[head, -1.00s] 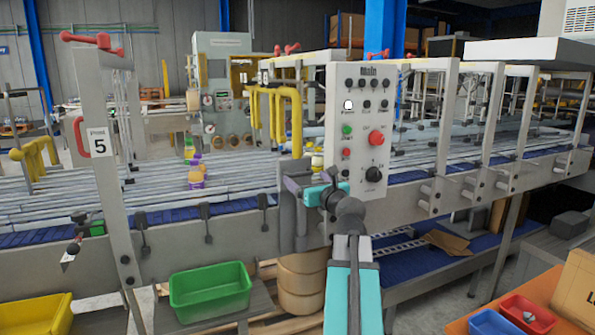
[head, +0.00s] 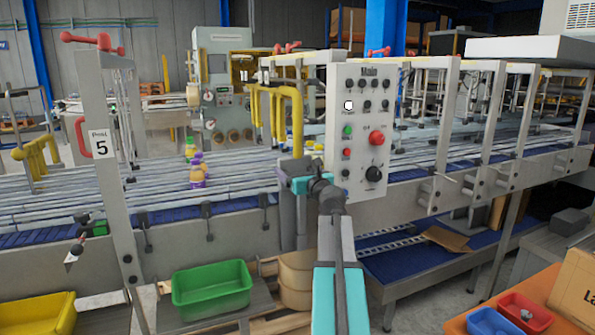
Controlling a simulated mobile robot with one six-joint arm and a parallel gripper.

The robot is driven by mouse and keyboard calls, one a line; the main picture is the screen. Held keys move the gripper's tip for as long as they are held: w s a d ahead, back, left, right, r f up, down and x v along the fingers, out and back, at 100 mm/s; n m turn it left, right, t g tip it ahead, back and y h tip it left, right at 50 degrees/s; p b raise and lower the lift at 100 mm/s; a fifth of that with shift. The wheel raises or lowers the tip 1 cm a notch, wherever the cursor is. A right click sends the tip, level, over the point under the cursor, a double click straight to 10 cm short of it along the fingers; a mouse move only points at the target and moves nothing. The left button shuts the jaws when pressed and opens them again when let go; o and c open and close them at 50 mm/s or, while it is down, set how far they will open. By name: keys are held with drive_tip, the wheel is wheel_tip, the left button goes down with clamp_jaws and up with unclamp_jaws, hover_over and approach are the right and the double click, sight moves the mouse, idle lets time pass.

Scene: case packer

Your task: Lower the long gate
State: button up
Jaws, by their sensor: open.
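No part is labelled as the long gate, so I cannot tell for sure which one it is. A yellow barred frame (head: 275,110) stands upright over the conveyor, just left of the control panel. A second, shorter yellow barred frame (head: 38,158) stands at the far left of the conveyor. My gripper (head: 293,172) is at the conveyor's front side, left of the panel and, in the picture, just below the central yellow frame's near end. Its jaws are open and seen from behind, partly hidden by the wrist. I see nothing held in them.
The control panel (head: 361,130) with buttons and a red knob is close to the right of my wrist. Several bottles (head: 197,172) stand on the conveyor (head: 120,190). Green (head: 211,290) and yellow (head: 40,315) bins sit below.

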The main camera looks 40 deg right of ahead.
drive_tip(key=c, duration=1.1)
wheel_tip(320, 180, down, 20)
drive_tip(key=b, duration=1.1)
drive_tip(key=shift+r, duration=0.2)
drive_tip(key=shift+f, duration=0.1)
drive_tip(key=o, duration=1.1)
drive_tip(key=shift+s, duration=0.1)
